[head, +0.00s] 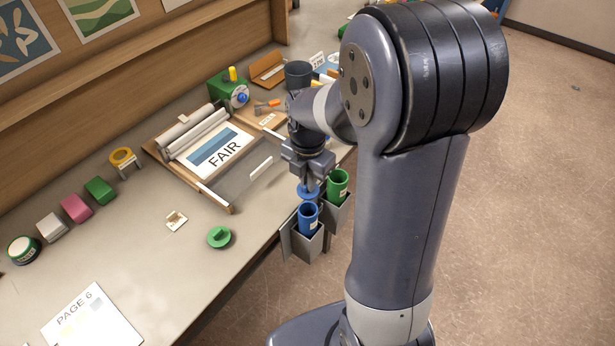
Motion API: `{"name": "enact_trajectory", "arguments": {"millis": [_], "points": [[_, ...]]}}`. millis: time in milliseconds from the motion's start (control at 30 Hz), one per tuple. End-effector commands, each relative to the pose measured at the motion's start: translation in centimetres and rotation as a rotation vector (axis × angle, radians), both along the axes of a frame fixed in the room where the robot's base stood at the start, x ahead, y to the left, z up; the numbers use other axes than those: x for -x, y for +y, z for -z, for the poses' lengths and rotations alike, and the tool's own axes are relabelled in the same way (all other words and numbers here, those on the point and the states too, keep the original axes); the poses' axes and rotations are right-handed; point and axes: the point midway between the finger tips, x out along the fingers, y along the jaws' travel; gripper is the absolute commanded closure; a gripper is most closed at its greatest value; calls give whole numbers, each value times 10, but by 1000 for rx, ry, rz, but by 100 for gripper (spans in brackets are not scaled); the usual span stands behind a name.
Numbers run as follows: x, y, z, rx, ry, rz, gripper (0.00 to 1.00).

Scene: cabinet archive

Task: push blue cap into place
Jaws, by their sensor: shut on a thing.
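My gripper (308,182) points down beside the table's right edge, shut on the blue cap (308,193). The cap is a round blue disc that shows just under the fingers. The open blue tube (308,219) stands in a grey holder at the table edge, just below the cap in the picture. The cap is apart from the tube's mouth and looks slightly behind it; the exact height between them is hard to tell. A green tube (339,184), also open, stands in a holder behind and to the right. The green cap (219,237) lies on the table.
A press with a "FAIR" sheet (217,151) stands left of my gripper. A green box (229,91) and a dark cup (298,75) stand behind. Coloured blocks, such as the pink one (76,207), line the left. The front table middle is mostly clear.

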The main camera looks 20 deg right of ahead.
Motion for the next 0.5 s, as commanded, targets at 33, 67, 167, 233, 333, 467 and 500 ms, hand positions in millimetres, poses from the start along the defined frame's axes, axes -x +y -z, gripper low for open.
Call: {"name": "enact_trajectory", "arguments": {"millis": [33, 67, 167, 233, 333, 467, 500], "points": [[0, 0, 0, 0, 0, 0, 100], [0, 0, 0, 0, 0, 0, 100], [0, 0, 2, 0, 0, 1, 100], [0, 0, 4, 0, 0, 1, 100], [0, 0, 10, 0, 0, 1, 100], [0, 0, 20, 0, 0, 1, 100], [0, 0, 24, 1, 1, 1, 100]]}}
